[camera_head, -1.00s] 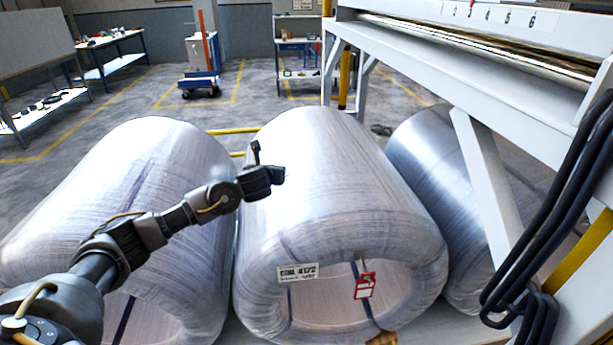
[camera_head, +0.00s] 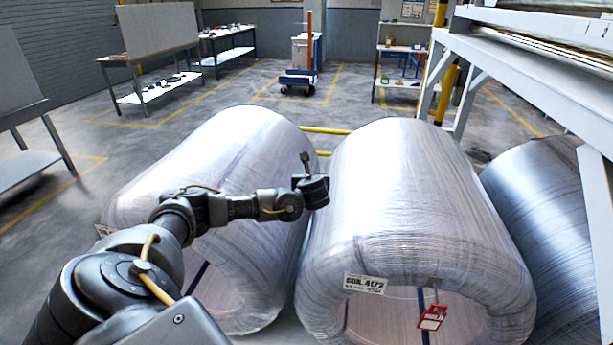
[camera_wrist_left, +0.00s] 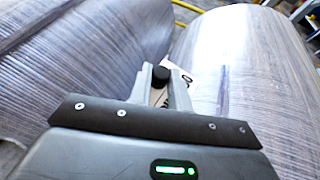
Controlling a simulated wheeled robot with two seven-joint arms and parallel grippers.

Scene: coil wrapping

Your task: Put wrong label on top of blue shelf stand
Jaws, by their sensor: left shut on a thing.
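My left gripper (camera_head: 316,190) is above the gap between two wrapped coils. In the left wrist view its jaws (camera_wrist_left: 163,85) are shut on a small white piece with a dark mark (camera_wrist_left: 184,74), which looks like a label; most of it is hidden. The middle coil (camera_head: 400,190) has a white "COIL 4172" label (camera_head: 366,284) and a red and white tag (camera_head: 432,317) on its near end. A shelf stand with some blue on it (camera_head: 403,49) is at the back right; I cannot tell if this is the blue shelf stand. My right gripper is not in view.
The left coil (camera_head: 215,165) and a right coil (camera_head: 555,200) flank the middle one. A white steel frame (camera_head: 535,95) blocks the right. Grey floor (camera_head: 150,150) at left is clear.

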